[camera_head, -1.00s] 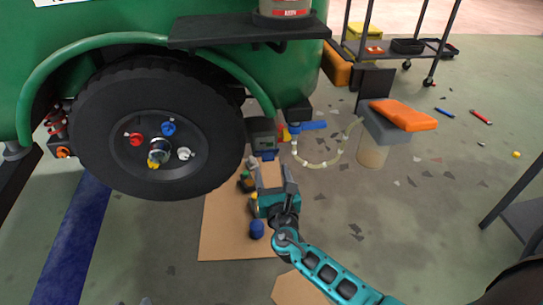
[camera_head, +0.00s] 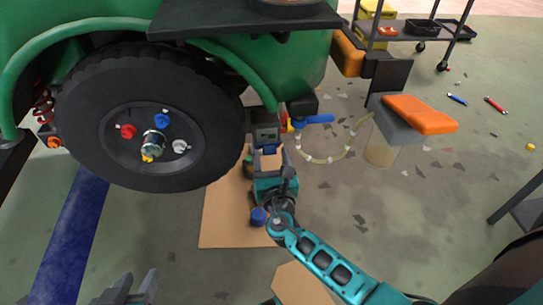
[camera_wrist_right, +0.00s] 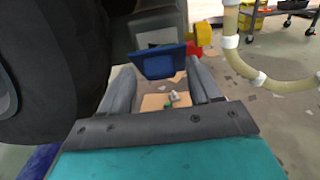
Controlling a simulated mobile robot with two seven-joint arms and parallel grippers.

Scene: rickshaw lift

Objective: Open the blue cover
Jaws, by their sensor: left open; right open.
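The blue cover (camera_head: 269,149) is on the lower front of a grey box (camera_head: 266,134) beside the wheel. In the right wrist view the blue cover (camera_wrist_right: 162,62) is a dark blue panel, tilted out below the box. My right gripper (camera_head: 270,157) is just below and in front of it. Its open fingers (camera_wrist_right: 161,75) stand either side of the cover, with nothing visibly clamped; contact is unclear. My left gripper (camera_head: 132,290) shows at the bottom left edge, open, empty and far from the cover.
The big black wheel (camera_head: 150,118) stands close left of my right gripper. A blue-handled valve (camera_head: 313,119) and a pale looped hose (camera_head: 326,160) are close right. An orange-topped container (camera_head: 419,114) stands further right.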

